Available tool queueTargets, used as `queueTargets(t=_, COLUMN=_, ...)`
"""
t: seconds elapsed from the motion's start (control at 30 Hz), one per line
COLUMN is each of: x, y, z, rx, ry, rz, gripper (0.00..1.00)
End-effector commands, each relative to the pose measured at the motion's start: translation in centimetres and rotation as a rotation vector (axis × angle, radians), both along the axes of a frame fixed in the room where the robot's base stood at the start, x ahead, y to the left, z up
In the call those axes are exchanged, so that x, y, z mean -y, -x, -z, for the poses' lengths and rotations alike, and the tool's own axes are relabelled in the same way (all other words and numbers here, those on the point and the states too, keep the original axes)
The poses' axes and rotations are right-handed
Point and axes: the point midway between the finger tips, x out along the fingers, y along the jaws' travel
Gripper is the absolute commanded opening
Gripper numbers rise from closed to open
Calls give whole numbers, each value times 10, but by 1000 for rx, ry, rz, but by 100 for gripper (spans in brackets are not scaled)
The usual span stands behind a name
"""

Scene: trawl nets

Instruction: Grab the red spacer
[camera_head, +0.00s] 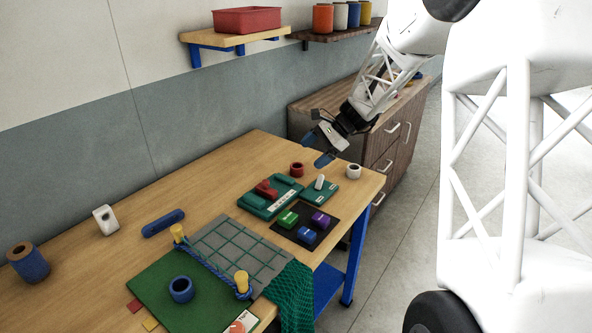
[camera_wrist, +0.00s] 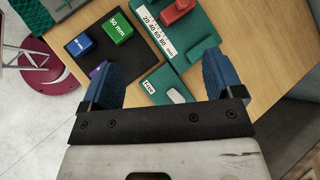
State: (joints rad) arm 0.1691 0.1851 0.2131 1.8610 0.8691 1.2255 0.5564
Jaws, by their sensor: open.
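The red spacer (camera_head: 297,170) is a short red ring standing on the wooden table, behind the green gauge board, in the head view. I cannot make it out in the wrist view. My gripper (camera_head: 317,150) is open and empty above the table's far right part, above and slightly right of the spacer in the picture. In the wrist view its two blue fingers (camera_wrist: 158,72) are spread wide, with the green boards below and between them.
A green gauge board (camera_head: 262,207) with a red slider (camera_head: 265,188) lies near the spacer. A small green plate (camera_head: 322,192) carries a white piece. A white ring (camera_head: 353,171) stands to the right. A black mat (camera_head: 290,235) holds green, blue and purple blocks.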

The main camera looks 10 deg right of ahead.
Motion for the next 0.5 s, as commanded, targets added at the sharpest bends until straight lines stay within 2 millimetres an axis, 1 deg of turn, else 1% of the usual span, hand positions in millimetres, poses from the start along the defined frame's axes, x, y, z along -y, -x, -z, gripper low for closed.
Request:
queueTargets(t=0.03, x=3, y=-12, z=8, rx=-19, ry=-20, rz=20, gripper=86)
queueTargets(t=0.1, x=6, y=-27, z=17, rx=-43, ry=-50, rz=51, gripper=86)
queueTargets(t=0.37, x=20, y=-80, z=54, rx=-131, ry=-161, rz=162, gripper=86)
queueTargets(t=0.5, x=29, y=-107, z=77, rx=-179, ry=-221, rz=219, gripper=86)
